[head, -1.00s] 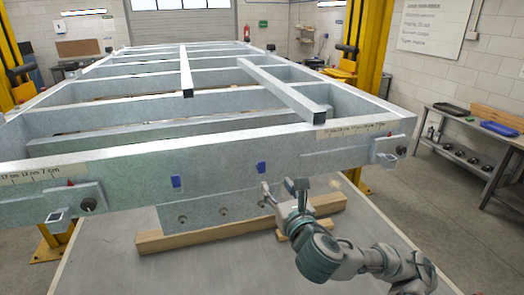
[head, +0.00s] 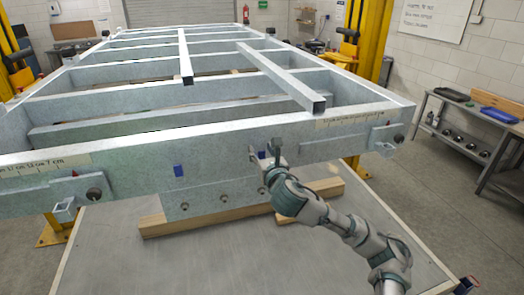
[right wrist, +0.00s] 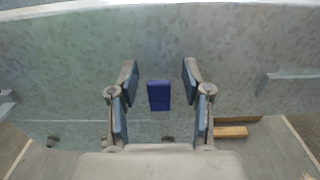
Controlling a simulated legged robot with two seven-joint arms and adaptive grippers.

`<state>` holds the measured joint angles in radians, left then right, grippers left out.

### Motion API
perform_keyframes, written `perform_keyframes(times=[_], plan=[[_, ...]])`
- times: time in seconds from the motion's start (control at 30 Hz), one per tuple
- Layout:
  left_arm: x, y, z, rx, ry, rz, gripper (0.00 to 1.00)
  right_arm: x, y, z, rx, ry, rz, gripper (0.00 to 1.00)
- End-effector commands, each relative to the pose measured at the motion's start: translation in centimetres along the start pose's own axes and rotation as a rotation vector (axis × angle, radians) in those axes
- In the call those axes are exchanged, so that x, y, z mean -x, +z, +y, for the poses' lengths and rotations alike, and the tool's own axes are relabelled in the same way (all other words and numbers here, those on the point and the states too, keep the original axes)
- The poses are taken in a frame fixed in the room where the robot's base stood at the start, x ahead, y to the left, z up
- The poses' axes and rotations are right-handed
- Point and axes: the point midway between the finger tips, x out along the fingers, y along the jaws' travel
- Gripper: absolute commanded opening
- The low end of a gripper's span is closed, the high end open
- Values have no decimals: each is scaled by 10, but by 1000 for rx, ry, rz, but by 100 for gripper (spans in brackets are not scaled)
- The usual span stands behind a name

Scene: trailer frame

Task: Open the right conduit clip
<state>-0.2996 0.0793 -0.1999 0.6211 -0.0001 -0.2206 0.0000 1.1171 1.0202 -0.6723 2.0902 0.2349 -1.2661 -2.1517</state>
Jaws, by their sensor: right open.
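The right conduit clip, a small dark blue block (right wrist: 159,95), sits on the grey frame's front face in the right wrist view, centred between my open fingers. My right gripper (right wrist: 158,98) is open and faces the beam. In the head view my right gripper (head: 265,157) is at the front beam and hides the right clip. I cannot tell whether the fingers touch the beam or whether the clip is open or shut. The left blue clip (head: 179,170) shows on the same face, left of my gripper. My left gripper is not in view.
The galvanised trailer frame (head: 130,145) extends away from me. A plate with holes (head: 210,197) hangs below the front beam, by a wooden block (head: 160,228). Brackets stick out at both beam ends. A side table (head: 470,120) stands right.

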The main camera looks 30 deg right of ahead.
Motion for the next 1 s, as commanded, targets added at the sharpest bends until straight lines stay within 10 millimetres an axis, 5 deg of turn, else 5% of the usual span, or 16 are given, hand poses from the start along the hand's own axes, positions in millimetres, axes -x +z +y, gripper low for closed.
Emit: perform_keyframes(times=[0.03, 0.2, 0.67, 1.0], plan=[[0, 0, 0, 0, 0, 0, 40, 0, 0, 0, 0, 0, 0, 41], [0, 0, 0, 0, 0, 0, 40, 0, 0, 0, 0, 0, 0, 0], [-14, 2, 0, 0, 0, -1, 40, 3, -3, -1, -1, -2, -65, 0], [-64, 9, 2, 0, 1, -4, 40, 12, -10, -2, 0, -2, -319, 0]])
